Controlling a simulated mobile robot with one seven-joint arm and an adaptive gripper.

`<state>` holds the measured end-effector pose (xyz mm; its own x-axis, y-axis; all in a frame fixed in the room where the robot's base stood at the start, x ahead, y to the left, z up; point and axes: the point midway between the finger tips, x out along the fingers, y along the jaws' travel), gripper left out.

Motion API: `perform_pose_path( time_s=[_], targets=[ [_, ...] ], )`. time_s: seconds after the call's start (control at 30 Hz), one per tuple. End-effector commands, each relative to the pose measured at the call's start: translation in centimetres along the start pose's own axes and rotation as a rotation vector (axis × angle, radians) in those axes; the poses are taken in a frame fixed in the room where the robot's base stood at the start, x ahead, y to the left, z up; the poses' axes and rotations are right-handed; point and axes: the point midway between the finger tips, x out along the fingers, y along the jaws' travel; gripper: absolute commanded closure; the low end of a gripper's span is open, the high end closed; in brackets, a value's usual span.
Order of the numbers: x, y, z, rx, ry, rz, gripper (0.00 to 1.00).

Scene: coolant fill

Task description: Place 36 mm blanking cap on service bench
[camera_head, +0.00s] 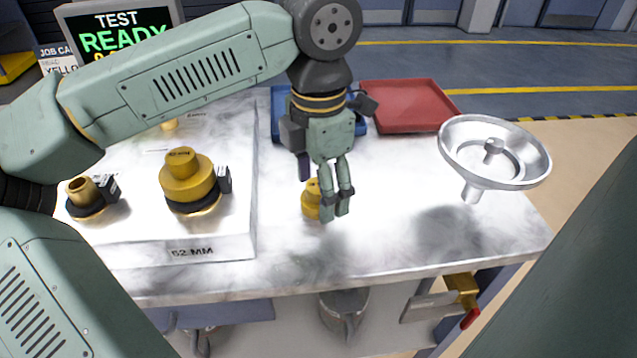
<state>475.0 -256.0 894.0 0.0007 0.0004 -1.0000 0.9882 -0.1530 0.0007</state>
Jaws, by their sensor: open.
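A small yellow cap (310,199) sits on the marble-topped service bench (390,235), near the middle. My gripper (337,212) points down just right of the cap and partly covers it. The gripper is open, and its fingers look close together from this angle. I cannot tell whether a finger touches the cap. A larger yellow cap (186,178) sits on a fitting on the raised white block at left, above a label reading 52 MM. A smaller brass-coloured fitting (84,192) stands to its left.
A blue tray (279,112) lies behind my gripper, and a red tray (405,105) is at the back right. A metal funnel (495,150) stands at the right. A screen (120,32) reads TEST READY. The bench front right is clear.

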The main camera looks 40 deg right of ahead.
Motion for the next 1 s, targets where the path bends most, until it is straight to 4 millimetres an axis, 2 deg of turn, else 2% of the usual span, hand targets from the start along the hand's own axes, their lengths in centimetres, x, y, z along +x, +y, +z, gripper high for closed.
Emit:
perform_pose_path(
  time_s=[0.27, 0.7, 0.83, 1.0],
  targets=[
    [-1.3, 0.1, 0.0, -0.002, 0.0, 0.001, 0.35],
    [-10.2, 0.0, 0.1, -0.002, -0.001, 0.001, 0.35],
    [-11.7, 0.0, 0.1, 0.0, -0.001, 0.001, 0.35],
    [-12.4, 0.0, 0.0, 0.001, 0.0, -0.001, 0.35]
  ],
)
